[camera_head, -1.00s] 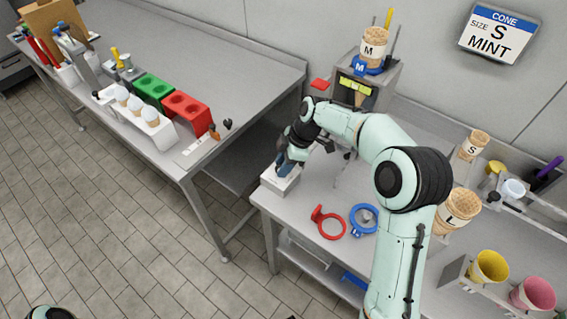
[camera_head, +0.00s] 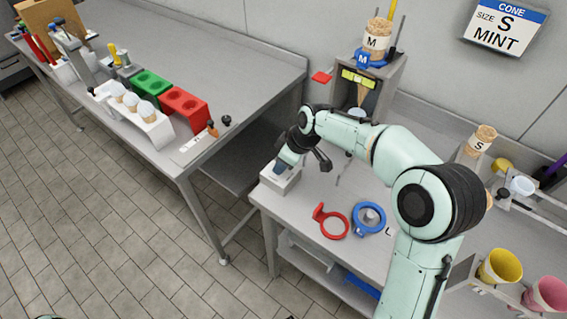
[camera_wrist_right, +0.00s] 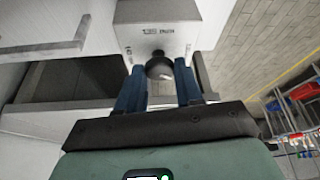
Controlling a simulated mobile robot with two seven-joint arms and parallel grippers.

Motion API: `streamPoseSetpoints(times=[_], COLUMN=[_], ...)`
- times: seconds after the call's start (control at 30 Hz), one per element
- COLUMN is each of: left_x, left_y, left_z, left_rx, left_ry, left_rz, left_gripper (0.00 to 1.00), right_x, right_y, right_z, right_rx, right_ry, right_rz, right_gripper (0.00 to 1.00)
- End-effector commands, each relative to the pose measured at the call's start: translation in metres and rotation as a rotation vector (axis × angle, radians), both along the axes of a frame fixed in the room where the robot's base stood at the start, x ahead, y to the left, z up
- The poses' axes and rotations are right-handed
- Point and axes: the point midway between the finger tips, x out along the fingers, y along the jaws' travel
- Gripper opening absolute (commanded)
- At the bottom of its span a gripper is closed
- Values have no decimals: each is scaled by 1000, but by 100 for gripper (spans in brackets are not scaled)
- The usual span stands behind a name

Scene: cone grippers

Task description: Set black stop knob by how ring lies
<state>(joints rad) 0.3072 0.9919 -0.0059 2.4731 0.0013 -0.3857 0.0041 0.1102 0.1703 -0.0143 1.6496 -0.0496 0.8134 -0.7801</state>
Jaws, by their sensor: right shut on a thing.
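My right gripper (camera_head: 283,167) is at the white box (camera_head: 279,184) on the near left corner of the right bench. In the right wrist view its two blue fingers (camera_wrist_right: 159,88) stand on either side of the black knob (camera_wrist_right: 159,66) on the box (camera_wrist_right: 158,38), shut on it. Small lettering on the box is too blurred to read. A red ring (camera_head: 346,222) with a tab lies flat on the bench. My left gripper is out of view.
A dispenser (camera_head: 394,79) at the back holds a blue M ring (camera_head: 362,59) with an M cone stack (camera_head: 378,38). A wall sign (camera_head: 505,25) reads cone size S, mint. The left bench carries green (camera_head: 152,88) and red (camera_head: 184,105) blocks and small cones.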

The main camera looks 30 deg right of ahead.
Motion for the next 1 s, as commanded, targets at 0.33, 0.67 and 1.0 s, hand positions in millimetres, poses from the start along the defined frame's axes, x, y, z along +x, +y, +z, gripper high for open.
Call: streamPoseSetpoints(times=[0.33,0.67,1.0], left_x=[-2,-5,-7], left_y=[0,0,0], left_z=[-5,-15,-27], left_rx=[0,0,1], left_ry=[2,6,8], left_rz=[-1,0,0], left_gripper=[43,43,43], right_x=[-2,-2,-1], right_y=[4,6,8], right_z=[0,-1,-1], right_rx=[-1,-2,-1], right_ry=[1,0,2], right_rz=[-323,-627,-860], right_gripper=[5,5,5])
